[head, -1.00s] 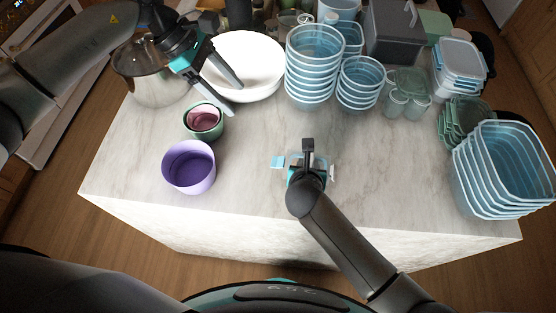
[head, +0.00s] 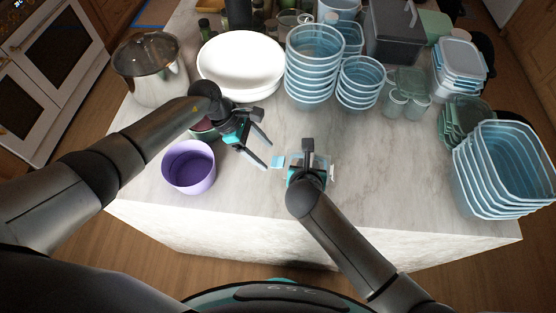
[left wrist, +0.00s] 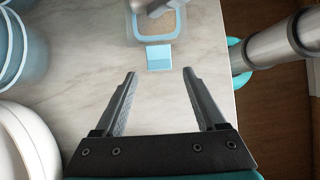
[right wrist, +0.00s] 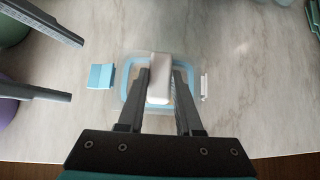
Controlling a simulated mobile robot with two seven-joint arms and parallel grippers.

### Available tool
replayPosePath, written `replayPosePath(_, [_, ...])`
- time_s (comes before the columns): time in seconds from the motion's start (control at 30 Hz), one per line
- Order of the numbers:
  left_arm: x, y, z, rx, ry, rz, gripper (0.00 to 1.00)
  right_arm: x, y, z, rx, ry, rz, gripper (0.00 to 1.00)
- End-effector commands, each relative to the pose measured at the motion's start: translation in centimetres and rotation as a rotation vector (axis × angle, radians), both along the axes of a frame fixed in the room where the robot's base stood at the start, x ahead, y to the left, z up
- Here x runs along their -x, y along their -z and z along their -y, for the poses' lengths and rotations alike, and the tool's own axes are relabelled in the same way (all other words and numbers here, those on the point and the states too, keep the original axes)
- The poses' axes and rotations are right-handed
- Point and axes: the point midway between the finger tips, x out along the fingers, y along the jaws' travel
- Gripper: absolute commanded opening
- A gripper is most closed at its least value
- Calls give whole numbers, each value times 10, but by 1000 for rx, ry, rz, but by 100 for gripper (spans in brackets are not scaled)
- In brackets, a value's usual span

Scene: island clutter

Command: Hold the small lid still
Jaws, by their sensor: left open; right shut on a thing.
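The small lid (right wrist: 130,88) is clear with a light blue rim, low over the counter in front of me. A light blue flap (right wrist: 101,76) sticks out on its left and a pale flap (right wrist: 204,88) on its right. My right gripper (right wrist: 160,78) is over the lid's middle, shut on a pale block there; I cannot tell whether the block is part of the lid. In the left wrist view the lid's rim (left wrist: 182,25) and blue flap (left wrist: 159,60) lie beyond my left gripper (left wrist: 160,73). My left gripper is open and empty, left of the lid in the head view (head: 266,154).
A purple bowl (head: 189,168) stands at the left front, with smaller cups partly hidden behind my left arm. A white bowl (head: 240,65), a pot (head: 150,75) and stacked blue containers (head: 314,70) stand behind. More stacked containers (head: 500,170) are at the right. The counter right of the lid is clear.

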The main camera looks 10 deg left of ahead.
Motion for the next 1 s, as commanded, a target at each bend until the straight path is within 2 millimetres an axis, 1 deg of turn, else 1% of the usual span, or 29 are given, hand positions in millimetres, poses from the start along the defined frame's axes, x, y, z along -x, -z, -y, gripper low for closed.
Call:
replayPosePath(0.1, [0, 12, 8, -1, 1, 0, 72, 1, 2, 1, 4, 0, -5, 0])
replayPosePath(0.3, [1, 24, 14, 0, 1, 0, 72, 1, 2, 1, 4, 0, -5, 0])
replayPosePath(0.63, [1, 26, 16, 0, 1, 1, 72, 1, 2, 1, 4, 0, -5, 0])
replayPosePath(0.67, [1, 26, 16, 0, 1, 1, 71, 1, 2, 1, 4, 0, -5, 0])
replayPosePath(1.0, [1, 26, 16, 0, 1, 1, 33, 1, 2, 1, 4, 0, -5, 0])
